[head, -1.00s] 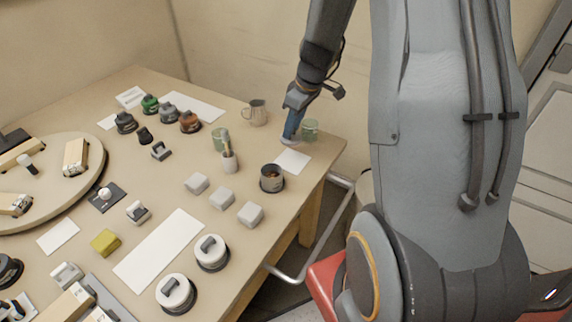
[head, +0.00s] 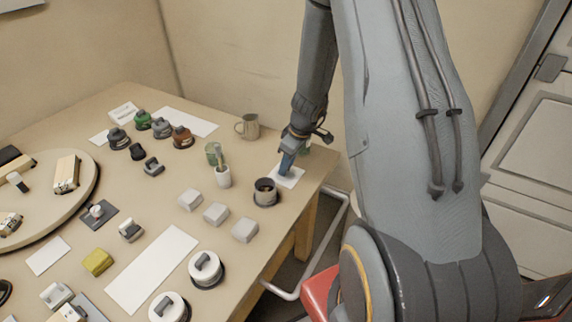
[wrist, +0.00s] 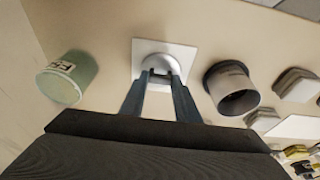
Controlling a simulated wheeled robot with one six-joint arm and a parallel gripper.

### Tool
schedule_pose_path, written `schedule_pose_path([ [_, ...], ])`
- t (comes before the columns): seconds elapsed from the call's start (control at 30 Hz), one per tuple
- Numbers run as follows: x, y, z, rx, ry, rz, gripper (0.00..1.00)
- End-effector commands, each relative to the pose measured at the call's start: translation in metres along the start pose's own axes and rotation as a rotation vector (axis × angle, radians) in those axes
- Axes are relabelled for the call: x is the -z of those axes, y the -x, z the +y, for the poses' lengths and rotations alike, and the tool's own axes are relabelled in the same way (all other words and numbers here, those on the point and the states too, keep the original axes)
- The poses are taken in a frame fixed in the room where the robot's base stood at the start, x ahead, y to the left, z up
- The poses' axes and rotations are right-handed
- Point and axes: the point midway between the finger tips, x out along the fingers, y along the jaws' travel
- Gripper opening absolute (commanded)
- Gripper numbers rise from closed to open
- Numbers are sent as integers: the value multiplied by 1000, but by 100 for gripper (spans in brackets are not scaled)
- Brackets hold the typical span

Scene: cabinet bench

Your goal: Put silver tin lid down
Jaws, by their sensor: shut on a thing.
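The silver tin lid (wrist: 160,62) is between my gripper's two fingers in the wrist view, over a white square card (wrist: 189,53). My gripper (wrist: 158,78) is shut on the lid's top. In the head view my gripper (head: 287,163) reaches down over the white card (head: 292,182) near the table's right corner. The lid is mostly hidden there. It looks low over the card; I cannot tell whether it touches. A green jar (wrist: 68,80) with a label stands left of the card in the wrist view.
A dark-rimmed grey pot (head: 265,193) stands close to the card; it also shows at right in the wrist view (wrist: 230,88). The table edge is close.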

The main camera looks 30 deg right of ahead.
Motion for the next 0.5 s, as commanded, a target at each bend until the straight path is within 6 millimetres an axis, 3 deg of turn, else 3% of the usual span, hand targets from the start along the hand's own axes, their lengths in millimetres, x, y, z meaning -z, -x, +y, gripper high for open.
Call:
schedule_pose_path([
  [0.37, 0, -3, 1, -1, 0, 1, 8],
  [0.4, -1, -3, 1, -1, -1, 1, 30],
  [0.5, -1, -2, 1, -1, -1, 1, 47],
])
